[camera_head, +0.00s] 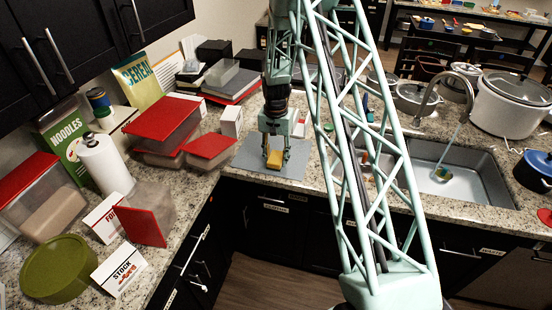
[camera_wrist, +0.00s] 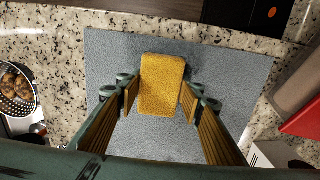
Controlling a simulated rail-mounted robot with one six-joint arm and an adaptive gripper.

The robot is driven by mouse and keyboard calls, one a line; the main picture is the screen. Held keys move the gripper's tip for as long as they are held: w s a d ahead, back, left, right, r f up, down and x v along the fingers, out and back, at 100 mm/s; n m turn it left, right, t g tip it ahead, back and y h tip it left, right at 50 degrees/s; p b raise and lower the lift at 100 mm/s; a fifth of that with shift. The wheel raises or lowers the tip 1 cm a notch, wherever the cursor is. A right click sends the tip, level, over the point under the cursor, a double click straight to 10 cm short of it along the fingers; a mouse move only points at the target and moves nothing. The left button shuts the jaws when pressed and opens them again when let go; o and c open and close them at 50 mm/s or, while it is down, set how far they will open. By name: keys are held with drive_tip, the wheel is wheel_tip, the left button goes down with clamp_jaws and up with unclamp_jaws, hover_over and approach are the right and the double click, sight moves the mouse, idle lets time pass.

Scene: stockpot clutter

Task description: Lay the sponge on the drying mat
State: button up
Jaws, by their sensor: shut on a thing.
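The yellow sponge (camera_head: 274,160) is between the two fingertips of my gripper (camera_head: 274,152), which is shut on it. In the wrist view the sponge (camera_wrist: 162,84) stands out lengthwise between the fingers of my gripper (camera_wrist: 160,93). The grey drying mat (camera_head: 296,162) lies flat on the counter under the gripper. It also fills much of the wrist view (camera_wrist: 232,82) and surrounds the sponge on all sides there. The sponge is over the mat; I cannot tell whether its underside touches it.
Red-lidded containers (camera_head: 209,148) stand left of the mat, with a small white box (camera_head: 232,122) behind them. The sink (camera_head: 470,182) is to the right. In the wrist view, a strainer with brown food (camera_wrist: 14,90) is at the left edge. The counter's front edge lies close to the mat.

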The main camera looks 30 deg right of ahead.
sight(276, 157)
drive_tip(key=shift+f, duration=0.2)
drive_tip(key=o, duration=0.9)
drive_tip(key=shift+r, duration=0.2)
drive_tip(key=shift+r+b, duration=0.7)
drive_tip(key=shift+r, duration=5.3)
